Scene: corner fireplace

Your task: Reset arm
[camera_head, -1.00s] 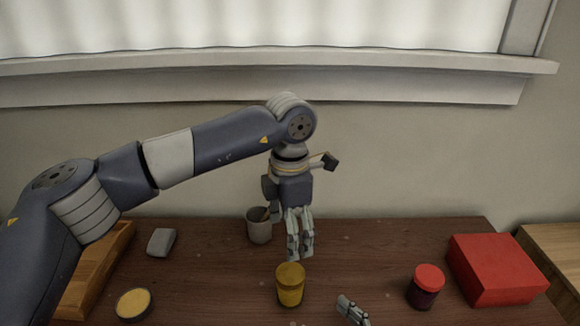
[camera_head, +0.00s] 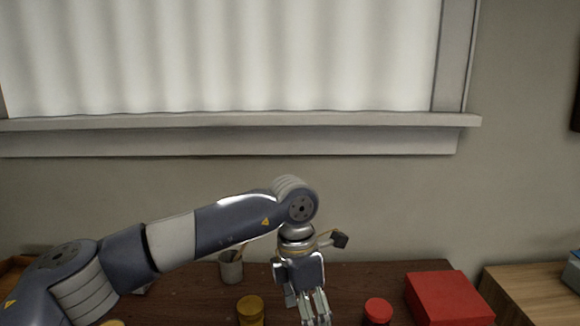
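My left arm comes in from the left and reaches over the dark wooden table (camera_head: 180,302). My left gripper (camera_head: 315,318) points down at the bottom of the view, between a yellow jar (camera_head: 250,311) and a red-lidded jar (camera_head: 378,311). Its fingertips are at the lower edge, so I cannot tell how far apart they are. Nothing is visibly held in it. My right gripper is not in view.
A grey cup (camera_head: 231,268) with something inside stands behind the yellow jar. A red box (camera_head: 448,299) sits at the table's right end. A lighter wooden surface (camera_head: 535,296) lies further right. A window sill (camera_head: 240,135) runs along the wall behind.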

